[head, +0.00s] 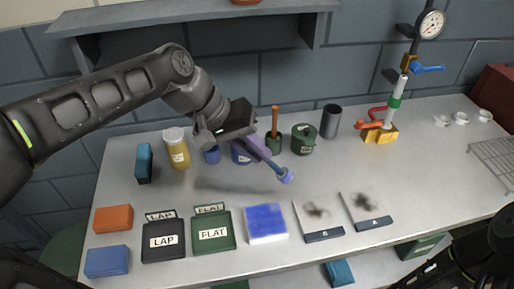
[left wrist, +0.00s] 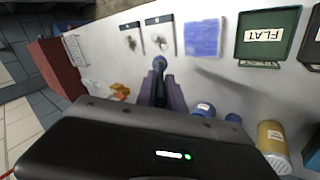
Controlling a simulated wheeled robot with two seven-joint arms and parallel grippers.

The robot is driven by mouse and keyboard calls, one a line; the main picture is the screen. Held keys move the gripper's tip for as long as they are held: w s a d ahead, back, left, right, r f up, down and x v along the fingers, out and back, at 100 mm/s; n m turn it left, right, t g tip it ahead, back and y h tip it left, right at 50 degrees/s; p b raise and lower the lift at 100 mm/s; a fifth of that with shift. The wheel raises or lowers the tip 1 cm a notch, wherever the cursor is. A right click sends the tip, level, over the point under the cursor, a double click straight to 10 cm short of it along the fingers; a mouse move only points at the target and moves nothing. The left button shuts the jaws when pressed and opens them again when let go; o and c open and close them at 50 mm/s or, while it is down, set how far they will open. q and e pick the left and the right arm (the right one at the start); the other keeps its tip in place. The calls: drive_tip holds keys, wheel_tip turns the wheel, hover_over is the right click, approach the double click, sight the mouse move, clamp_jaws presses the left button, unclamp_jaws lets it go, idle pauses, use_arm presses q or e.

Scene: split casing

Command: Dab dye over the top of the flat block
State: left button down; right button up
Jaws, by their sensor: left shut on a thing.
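The block with a blue-dyed top (head: 266,221) and pale edges lies near the front middle of the table, right of the green FLAT box (head: 213,232). Its top looks mostly blue, with uneven lighter patches; it also shows in the left wrist view (left wrist: 203,38). My left gripper (head: 262,150) is shut on a dauber with a round blue tip (head: 286,176). The dauber slants down to the right, its tip above the table and behind the block, apart from it. The tip shows in the left wrist view (left wrist: 159,63). My right arm is at lower right; its fingertips cannot be made out.
Two smudged plates, B (head: 318,214) and A (head: 366,207), lie right of the block. The black LAP box (head: 163,238) stands left of FLAT. Jars, including a yellow one (head: 176,150) and a green one (head: 304,139), line the back. A gauge stand (head: 393,105) rises at back right.

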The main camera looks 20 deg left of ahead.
use_arm(q)
wheel_tip(320, 180, down, 4)
drive_tip(key=shift+r+b, duration=0.25)
drive_tip(key=shift+b, duration=0.75)
